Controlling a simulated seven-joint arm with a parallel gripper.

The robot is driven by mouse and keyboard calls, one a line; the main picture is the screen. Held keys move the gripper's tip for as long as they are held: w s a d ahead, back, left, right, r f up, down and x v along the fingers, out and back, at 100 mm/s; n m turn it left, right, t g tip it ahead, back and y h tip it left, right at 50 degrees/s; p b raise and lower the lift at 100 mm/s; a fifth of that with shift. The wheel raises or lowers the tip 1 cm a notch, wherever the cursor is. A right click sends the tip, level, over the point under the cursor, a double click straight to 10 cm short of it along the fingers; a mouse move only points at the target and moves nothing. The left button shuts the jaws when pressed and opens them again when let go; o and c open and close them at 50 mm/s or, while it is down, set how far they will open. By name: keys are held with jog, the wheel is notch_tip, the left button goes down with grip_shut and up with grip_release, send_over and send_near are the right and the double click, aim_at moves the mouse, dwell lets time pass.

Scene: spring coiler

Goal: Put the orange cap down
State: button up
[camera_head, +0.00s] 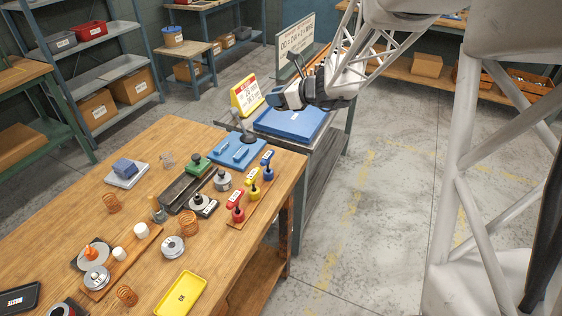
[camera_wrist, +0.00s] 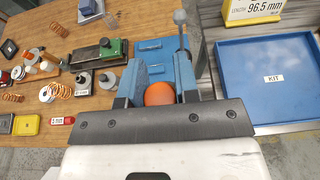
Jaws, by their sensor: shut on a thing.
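The orange cap (camera_wrist: 159,94) sits between the two blue fingers of my gripper (camera_wrist: 157,88) in the wrist view. My gripper is shut on it, and only its rounded top shows between the fingers. In the head view my gripper (camera_head: 276,99) hangs in the air near the blue tray marked KIT (camera_head: 290,124) and the yellow-red sign. I cannot make out the cap clearly there. In the wrist view the KIT tray (camera_wrist: 266,100) lies to the right of my gripper, and its visible floor is bare apart from the label.
A blue board (camera_head: 236,150) with two raised blue bars lies at the wooden table's edge, with a dark ball-topped lever (camera_head: 247,138) beside it. A yellow-red sign (camera_head: 246,95) stands behind the tray. Springs, a yellow tray (camera_head: 180,294) and red, yellow and blue-handled pieces crowd the wooden table.

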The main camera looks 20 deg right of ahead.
send_over(276, 160)
notch_tip(276, 160, down, 11)
jog(key=shift+w, duration=0.1)
dwell(0.4)
jog(key=shift+f, duration=3.05)
jog(key=shift+f, duration=0.15)
jog(key=shift+f, duration=1.7)
jog(key=shift+f, duration=0.15)
jog(key=o, duration=1)
